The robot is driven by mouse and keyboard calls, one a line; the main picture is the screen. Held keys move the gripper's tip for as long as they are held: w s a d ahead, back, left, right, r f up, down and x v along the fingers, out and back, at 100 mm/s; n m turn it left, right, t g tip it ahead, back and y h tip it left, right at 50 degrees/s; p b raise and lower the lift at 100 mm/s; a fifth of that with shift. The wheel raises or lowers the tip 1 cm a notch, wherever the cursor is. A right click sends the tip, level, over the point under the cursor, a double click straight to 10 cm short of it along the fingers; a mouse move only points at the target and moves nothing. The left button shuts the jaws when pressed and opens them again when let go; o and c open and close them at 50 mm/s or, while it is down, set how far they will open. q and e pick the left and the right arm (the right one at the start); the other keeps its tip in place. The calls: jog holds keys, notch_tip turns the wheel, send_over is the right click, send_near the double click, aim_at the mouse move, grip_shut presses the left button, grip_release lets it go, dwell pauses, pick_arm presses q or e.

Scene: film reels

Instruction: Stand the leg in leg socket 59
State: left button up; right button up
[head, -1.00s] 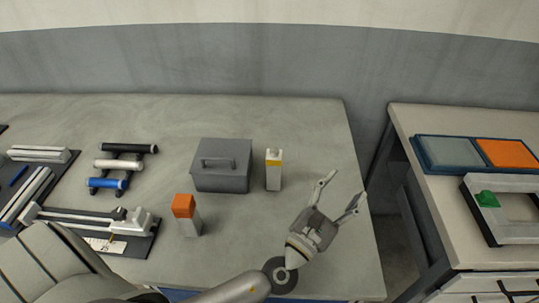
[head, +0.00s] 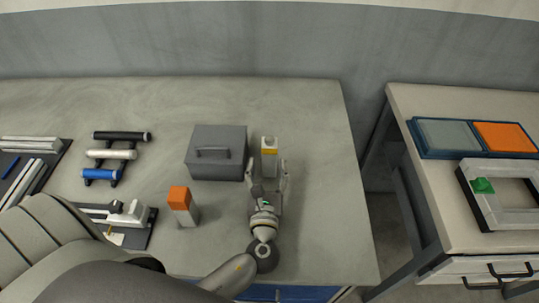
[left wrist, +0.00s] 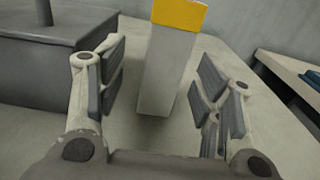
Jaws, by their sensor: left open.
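A pale upright leg with a yellow band near its top (head: 269,161) stands on the grey table, right of the grey box. It also shows in the left wrist view (left wrist: 168,75), upright between the sightlines of my fingers. A second pale leg with an orange top (head: 183,207) stands nearer, to the left. My left gripper (head: 268,181) is open and empty, low in front of the yellow-banded leg, its fingers pointing at it. In the left wrist view the fingers (left wrist: 160,95) are spread to either side of it. I cannot make out socket 59.
A grey box with a handle (head: 217,157) stands just left of the yellow-banded leg. Black, white and blue rollers (head: 113,155) lie further left. On the right table are a two-colour tray (head: 470,139) and a pale frame with a green block (head: 484,188).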

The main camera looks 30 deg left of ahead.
aim_at(269, 164)
pick_arm(q)
jog(key=p+x, duration=0.1)
jog(key=x, duration=0.2)
jog(key=shift+w, duration=0.4)
jog(key=shift+w+a+f, duration=0.1)
jog(key=shift+w+a, duration=0.05)
jog(key=shift+w, duration=0.25)
jog(key=shift+s, duration=0.1)
grip_shut()
